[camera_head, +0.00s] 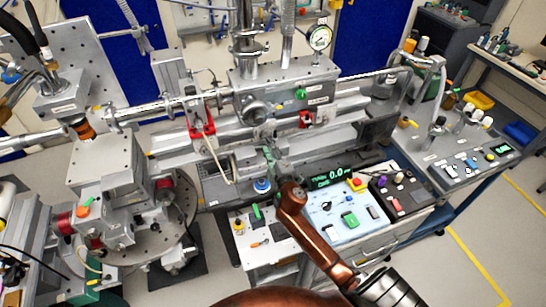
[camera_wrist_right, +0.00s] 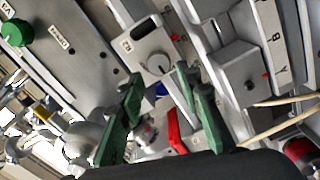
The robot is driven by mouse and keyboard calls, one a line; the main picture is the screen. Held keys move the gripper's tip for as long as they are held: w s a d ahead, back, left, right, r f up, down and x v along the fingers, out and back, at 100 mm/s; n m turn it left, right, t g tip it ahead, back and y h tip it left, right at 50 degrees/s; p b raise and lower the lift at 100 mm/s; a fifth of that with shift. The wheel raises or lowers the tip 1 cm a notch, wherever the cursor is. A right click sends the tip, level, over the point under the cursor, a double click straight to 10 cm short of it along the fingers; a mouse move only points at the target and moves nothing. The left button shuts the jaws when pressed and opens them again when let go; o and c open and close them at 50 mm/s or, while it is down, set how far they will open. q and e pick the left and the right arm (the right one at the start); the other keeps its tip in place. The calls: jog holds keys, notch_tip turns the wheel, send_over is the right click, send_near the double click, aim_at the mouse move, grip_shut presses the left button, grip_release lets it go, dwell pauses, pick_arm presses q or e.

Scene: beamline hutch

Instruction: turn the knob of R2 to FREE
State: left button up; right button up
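In the right wrist view, a round grey knob (camera_wrist_right: 158,64) with a pointer mark sits on a light grey block (camera_wrist_right: 143,45). A small label on the block (camera_wrist_right: 127,45) seems to read R2. My right gripper (camera_wrist_right: 160,82) has its green fingers spread apart, with nothing between them. The knob lies beyond the fingertips, roughly between them, and looks apart from them. In the head view my right gripper (camera_head: 268,154) is in front of the grey bench machine, and I cannot make out the R2 knob there. My left gripper is out of view.
A green knob (camera_wrist_right: 18,32) sits on the plate at upper left in the wrist view. A red lever (camera_wrist_right: 175,130) and pale rods (camera_wrist_right: 285,115) are close to the fingers. In the head view, a control panel (camera_head: 345,215) lies beside my right arm.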

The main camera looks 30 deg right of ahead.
jog(key=v, duration=0.6)
jog(key=shift+s, duration=0.4)
jog(key=shift+a, duration=0.1)
